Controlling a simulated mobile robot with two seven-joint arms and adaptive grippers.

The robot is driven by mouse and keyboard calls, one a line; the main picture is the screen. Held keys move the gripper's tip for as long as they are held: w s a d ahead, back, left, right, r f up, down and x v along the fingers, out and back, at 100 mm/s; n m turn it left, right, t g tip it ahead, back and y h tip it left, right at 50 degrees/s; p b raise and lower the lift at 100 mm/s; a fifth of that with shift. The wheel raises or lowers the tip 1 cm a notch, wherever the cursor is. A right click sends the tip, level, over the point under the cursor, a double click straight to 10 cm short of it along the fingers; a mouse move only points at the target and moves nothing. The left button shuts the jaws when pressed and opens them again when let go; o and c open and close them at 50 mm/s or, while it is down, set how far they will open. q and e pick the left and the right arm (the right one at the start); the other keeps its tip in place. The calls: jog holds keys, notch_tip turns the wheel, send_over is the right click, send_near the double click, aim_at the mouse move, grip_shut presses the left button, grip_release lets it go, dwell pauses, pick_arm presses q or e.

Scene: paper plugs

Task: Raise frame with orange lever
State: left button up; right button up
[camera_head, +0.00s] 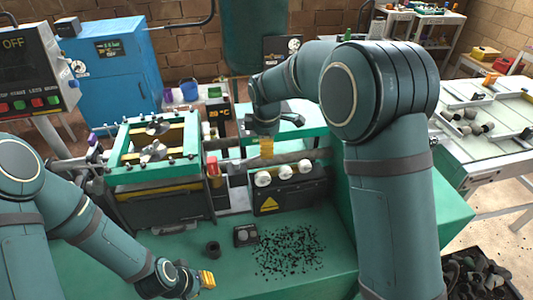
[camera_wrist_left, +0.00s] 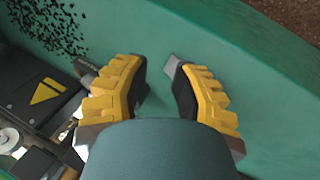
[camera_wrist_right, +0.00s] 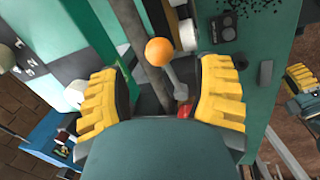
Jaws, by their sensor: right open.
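The orange lever shows in the right wrist view as an orange ball knob (camera_wrist_right: 159,52) on a grey stem with red at its foot. My right gripper (camera_wrist_right: 163,78) is open, with one yellow finger on each side of the stem and visible gaps to both. A green frame (camera_head: 118,150) with yellow inside stands at the left of the machine. My left gripper (camera_head: 207,279) is low over the green bench; the left wrist view shows it open and empty (camera_wrist_left: 160,75).
A black box with a yellow warning triangle (camera_head: 270,203) and white knobs stands below the right gripper. Black bits (camera_head: 290,250) lie scattered on the green bench (camera_head: 235,284). A control panel (camera_head: 35,75) and blue cabinet (camera_head: 118,65) stand at left.

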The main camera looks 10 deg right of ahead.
aim_at(252, 158)
jog(key=shift+w+d+f, duration=0.1)
jog(key=shift+w+f, duration=0.15)
jog(key=shift+f, duration=1)
jog(key=shift+w+f, duration=0.25)
jog(key=shift+f, duration=1)
grip_shut()
